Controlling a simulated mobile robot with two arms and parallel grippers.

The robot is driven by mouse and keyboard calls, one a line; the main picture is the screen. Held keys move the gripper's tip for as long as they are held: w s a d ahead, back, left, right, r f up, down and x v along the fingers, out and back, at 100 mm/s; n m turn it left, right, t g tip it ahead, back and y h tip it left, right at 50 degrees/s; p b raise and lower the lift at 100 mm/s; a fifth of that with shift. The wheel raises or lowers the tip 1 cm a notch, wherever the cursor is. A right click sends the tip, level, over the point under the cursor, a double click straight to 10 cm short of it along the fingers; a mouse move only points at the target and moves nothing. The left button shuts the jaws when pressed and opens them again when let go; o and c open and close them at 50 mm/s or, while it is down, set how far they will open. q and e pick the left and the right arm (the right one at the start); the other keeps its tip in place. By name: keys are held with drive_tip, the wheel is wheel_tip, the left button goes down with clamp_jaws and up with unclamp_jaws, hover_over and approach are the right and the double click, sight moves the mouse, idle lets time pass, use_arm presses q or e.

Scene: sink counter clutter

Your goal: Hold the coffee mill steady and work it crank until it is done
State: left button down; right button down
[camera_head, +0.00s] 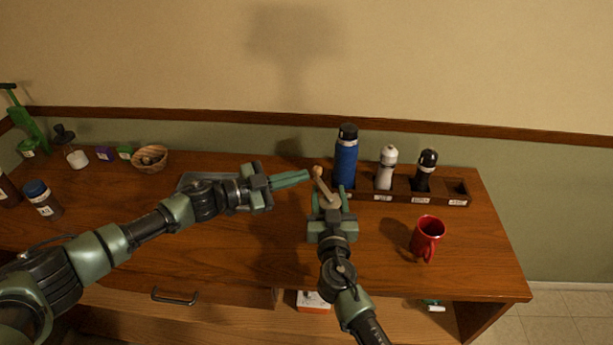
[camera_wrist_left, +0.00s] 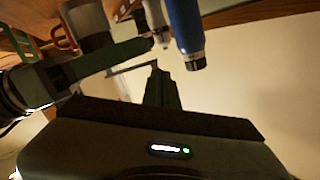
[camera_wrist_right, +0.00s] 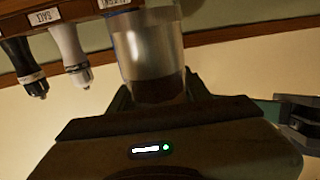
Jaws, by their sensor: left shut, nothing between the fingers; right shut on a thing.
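The coffee mill shows in the right wrist view as a clear and dark cylinder (camera_wrist_right: 150,55) between my right fingers. In the head view its crank (camera_head: 327,188) with a pale wooden knob (camera_head: 318,171) points up and left above my right gripper (camera_head: 331,197), which is shut on the mill and hides most of its body. My left gripper (camera_head: 307,174) is shut and empty, its tips just left of the knob. Whether they touch the knob I cannot tell. In the left wrist view a thin bar, apparently the crank (camera_wrist_left: 132,67), lies near my left fingers.
A rack (camera_head: 400,198) holding a blue bottle (camera_head: 345,160), a white shaker (camera_head: 386,166) and a black shaker (camera_head: 425,168) stands behind and right of the mill. A red mug (camera_head: 427,236) stands at right. A grey tray (camera_head: 190,178) lies behind my left arm. The counter's front middle is clear.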

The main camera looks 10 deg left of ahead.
use_arm(q)
drive_tip(key=s+a+r+m+t+y, duration=0.1)
drive_tip(key=s+r+m+t+y, duration=0.2)
drive_tip(key=s, duration=0.4)
drive_tip(key=s+a+r+m+t+y, duration=0.1)
drive_tip(key=s+r+m+t+y, duration=0.1)
drive_tip(key=s+y, duration=0.45)
approach(315, 172)
drive_tip(key=shift+h, duration=0.25)
drive_tip(key=x, duration=0.5)
drive_tip(key=shift+w+a+f, duration=0.1)
drive_tip(key=shift+w+f, duration=0.05)
drive_tip(key=shift+f, duration=0.1)
drive_tip(key=shift+w+d, duration=0.3)
drive_tip(key=shift+w, duration=0.35)
drive_tip(key=shift+m+g, duration=0.3)
